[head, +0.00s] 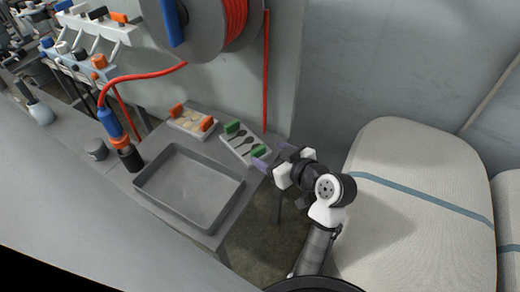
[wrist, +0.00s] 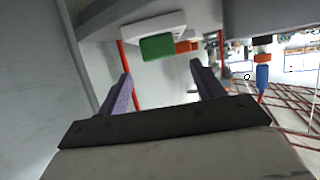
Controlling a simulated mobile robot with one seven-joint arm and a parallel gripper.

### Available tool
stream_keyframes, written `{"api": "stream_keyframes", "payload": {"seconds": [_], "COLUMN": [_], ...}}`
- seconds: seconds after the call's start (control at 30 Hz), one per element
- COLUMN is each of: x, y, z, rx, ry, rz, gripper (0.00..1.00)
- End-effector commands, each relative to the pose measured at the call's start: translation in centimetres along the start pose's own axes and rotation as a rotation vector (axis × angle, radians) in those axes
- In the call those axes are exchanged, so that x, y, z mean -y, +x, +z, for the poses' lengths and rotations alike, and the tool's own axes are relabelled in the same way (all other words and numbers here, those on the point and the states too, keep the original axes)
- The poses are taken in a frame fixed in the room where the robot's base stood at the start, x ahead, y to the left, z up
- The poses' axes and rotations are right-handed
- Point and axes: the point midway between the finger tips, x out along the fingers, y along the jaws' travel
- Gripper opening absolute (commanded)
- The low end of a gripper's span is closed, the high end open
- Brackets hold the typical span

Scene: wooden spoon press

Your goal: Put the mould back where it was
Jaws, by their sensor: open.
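A pale mould with green end handles and dark spoon-shaped hollows (head: 240,145) lies on the grey bench at its right end. A second pale mould with orange end handles and round tan shapes (head: 189,122) lies to its left. My gripper (head: 273,158) is open and empty just right of the green-handled mould, by its near green handle. In the wrist view, the green handle (wrist: 158,47) shows ahead of my open fingers (wrist: 162,88), and they do not grip it. An orange handle (wrist: 187,46) shows behind it.
A grey shallow tray (head: 145,186) stands in front of the moulds. A tool with a blue body (head: 110,122) and a small grey pot (head: 96,150) stand left. A hose reel (head: 208,30) hangs above. Large white sacks (head: 420,160) stand right.

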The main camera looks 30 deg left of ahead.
Motion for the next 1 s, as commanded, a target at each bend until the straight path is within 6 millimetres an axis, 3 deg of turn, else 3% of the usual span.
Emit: {"api": "stream_keyframes", "payload": {"seconds": [0.1,0.3,1.0], "x": [-0.1,0.0,0.0], "y": [-2.0,-3.6,-3.7], "z": [0.0,0.0,0.0], "rx": [0.0,0.0,0.001], "ry": [-0.001,0.0,0.0], "rz": [0.003,0.001,-0.001], "gripper": [0.67,0.67,0.67]}}
